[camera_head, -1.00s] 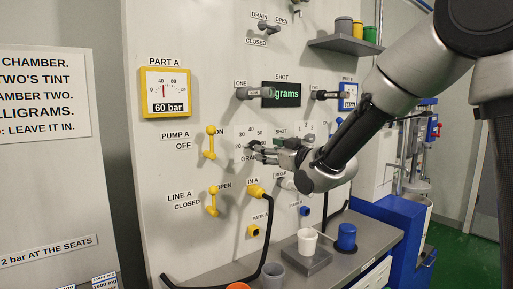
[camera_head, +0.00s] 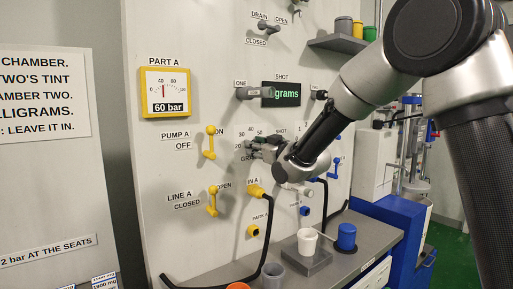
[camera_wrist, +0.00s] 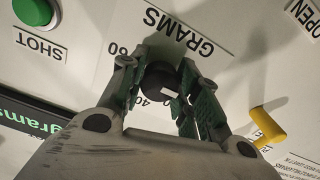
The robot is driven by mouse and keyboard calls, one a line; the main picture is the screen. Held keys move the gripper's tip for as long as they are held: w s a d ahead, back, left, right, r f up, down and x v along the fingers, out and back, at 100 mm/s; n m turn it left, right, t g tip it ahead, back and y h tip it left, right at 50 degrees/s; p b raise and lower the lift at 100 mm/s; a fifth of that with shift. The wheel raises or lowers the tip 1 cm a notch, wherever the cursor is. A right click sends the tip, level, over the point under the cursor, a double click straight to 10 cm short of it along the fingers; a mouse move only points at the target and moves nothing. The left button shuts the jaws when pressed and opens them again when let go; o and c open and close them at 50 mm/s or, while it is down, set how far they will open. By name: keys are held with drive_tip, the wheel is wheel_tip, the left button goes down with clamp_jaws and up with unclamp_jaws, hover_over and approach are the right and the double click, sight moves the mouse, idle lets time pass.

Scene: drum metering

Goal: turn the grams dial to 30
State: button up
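The grams dial is a black round knob (camera_wrist: 161,80) with a small white mark, under the upside-down GRAMS label in the wrist view. The figures 60 and 40 show beside it. My gripper (camera_wrist: 163,72) has one finger on each side of the knob, close to it. The fingers stand apart; I cannot make out whether the pads touch the knob. In the head view my gripper (camera_head: 252,146) is at the dial plate (camera_head: 243,132), where 20, 30, 40 and 50 show. The gripper and wrist hide the knob there.
A green SHOT button (camera_wrist: 34,12) and the shot display (camera_head: 281,94) are near the dial. A yellow lever (camera_wrist: 267,125) stands to one side. The yellow IN A plug (camera_head: 256,192) and its black hose are below. A white cup (camera_head: 307,241) stands on the shelf.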

drive_tip(key=shift+c, duration=1.3)
drive_tip(key=shift+m, duration=0.3)
drive_tip(key=m, duration=0.8)
drive_tip(key=shift+f, duration=0.1)
drive_tip(key=shift+m, duration=0.3)
drive_tip(key=o, duration=1.1)
drive_tip(key=shift+c, duration=0.2)
